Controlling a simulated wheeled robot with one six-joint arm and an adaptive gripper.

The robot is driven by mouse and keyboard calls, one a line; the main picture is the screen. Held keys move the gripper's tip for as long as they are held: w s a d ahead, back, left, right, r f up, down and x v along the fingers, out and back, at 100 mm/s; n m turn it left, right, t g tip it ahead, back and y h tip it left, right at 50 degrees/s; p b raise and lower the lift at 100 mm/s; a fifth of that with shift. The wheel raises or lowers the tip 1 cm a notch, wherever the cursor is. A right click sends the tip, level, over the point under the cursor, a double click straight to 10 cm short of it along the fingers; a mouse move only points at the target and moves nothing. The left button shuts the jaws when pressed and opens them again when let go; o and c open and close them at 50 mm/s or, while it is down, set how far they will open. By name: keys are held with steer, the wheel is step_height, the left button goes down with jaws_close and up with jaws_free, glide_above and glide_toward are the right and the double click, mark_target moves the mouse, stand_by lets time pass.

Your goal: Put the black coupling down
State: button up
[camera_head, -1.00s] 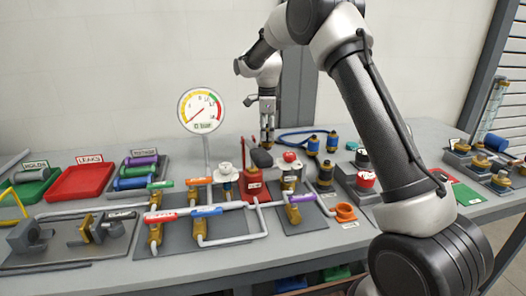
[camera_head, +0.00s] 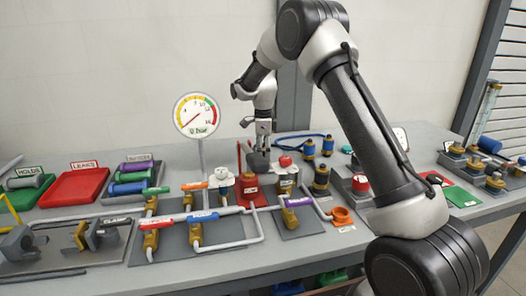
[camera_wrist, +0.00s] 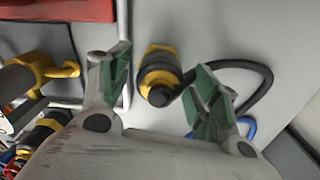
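The black coupling (camera_wrist: 158,76) has a brass-yellow band and a dark round end with a black hose running from it to the right. In the wrist view it stands between the two green-padded fingers of my gripper (camera_wrist: 163,68). The fingers are spread, with a clear gap on the left side; the right finger is close to it, and I cannot tell whether they touch. In the head view my gripper (camera_head: 262,146) is low over the back of the bench, behind a dark grey part. That part hides the coupling and the fingertips there.
A red stand (camera_head: 250,190) and a pressure gauge (camera_head: 196,116) are in front and to the left of my gripper. A red tray (camera_head: 75,187) lies at the left. Pipes and valves fill the front.

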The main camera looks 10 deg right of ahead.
steer(key=shift+r, duration=0.1)
step_height(320, 180, up, 12)
steer(key=shift+r, duration=0.15)
steer(key=s+d+r+n+t, duration=0.1)
steer(key=s+d+r+n, duration=0.25)
steer(key=s, duration=0.35)
steer(key=s+d+r+n, duration=0.3)
steer(key=s+r, duration=0.2)
steer(key=s, duration=0.2)
steer(key=s+d+r+n+t, duration=0.1)
steer(key=s+d+r+n, duration=0.25)
steer(key=s, duration=0.35)
steer(key=s+d+f+n, duration=0.1)
steer(key=s+n, duration=0.2)
steer(key=s, duration=0.4)
steer(key=s+d+f+n+t, duration=0.1)
steer(key=s+d+f+n, duration=0.1)
steer(key=s, duration=0.6)
steer(key=s+d+f+n+t, duration=0.1)
steer(key=s+d+f+n, duration=0.1)
steer(key=s+n, duration=0.3)
steer(key=s, duration=0.3)
